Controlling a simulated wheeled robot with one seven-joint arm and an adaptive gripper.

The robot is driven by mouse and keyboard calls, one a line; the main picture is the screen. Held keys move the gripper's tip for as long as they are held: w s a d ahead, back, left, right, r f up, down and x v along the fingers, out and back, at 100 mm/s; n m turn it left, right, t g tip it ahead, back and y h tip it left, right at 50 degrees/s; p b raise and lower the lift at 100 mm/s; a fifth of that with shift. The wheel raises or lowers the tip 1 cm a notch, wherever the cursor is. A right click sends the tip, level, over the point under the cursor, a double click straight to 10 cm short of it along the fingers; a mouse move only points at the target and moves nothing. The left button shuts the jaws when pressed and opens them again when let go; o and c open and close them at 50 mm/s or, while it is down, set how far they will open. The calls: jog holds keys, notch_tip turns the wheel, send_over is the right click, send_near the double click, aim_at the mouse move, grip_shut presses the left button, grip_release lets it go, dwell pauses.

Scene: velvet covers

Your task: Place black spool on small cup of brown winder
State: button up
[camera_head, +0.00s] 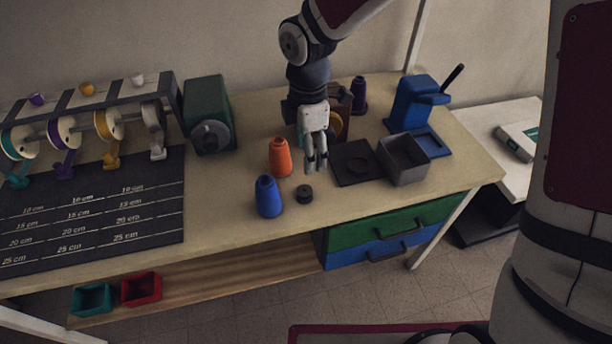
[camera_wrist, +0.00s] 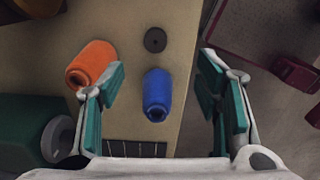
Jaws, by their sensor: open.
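The small black spool (camera_head: 305,194) lies flat on the table near its front edge, right of a blue cone. It also shows in the wrist view (camera_wrist: 155,40) as a dark disc with a centre hole, beyond the blue cone. The brown winder (camera_head: 343,98) stands at the back, largely hidden behind my arm; its small cup cannot be made out. My gripper (camera_head: 316,162) points down above the table, behind and slightly right of the spool. In the wrist view its fingers (camera_wrist: 164,82) are apart, with nothing held between them.
An orange cone (camera_head: 280,160) and the blue cone (camera_head: 268,198) stand close left of the spool. A black plate (camera_head: 350,178), a grey open box (camera_head: 404,174) and a blue press (camera_head: 412,105) are to the right. A green machine (camera_head: 206,108) stands left.

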jog(key=f, duration=0.2)
send_over(304, 191)
jog(key=shift+n, duration=0.3)
jog(key=f, duration=0.7)
jog(key=shift+s+d+f, duration=0.15)
jog(key=shift+s+f, duration=0.05)
jog(key=shift+w+f, duration=0.15)
jog(key=shift+f, duration=1.15)
jog(key=shift+w+f, duration=0.1)
jog(key=shift+f, duration=1.15)
jog(key=c, duration=1)
jog(key=shift+o, duration=0.2)
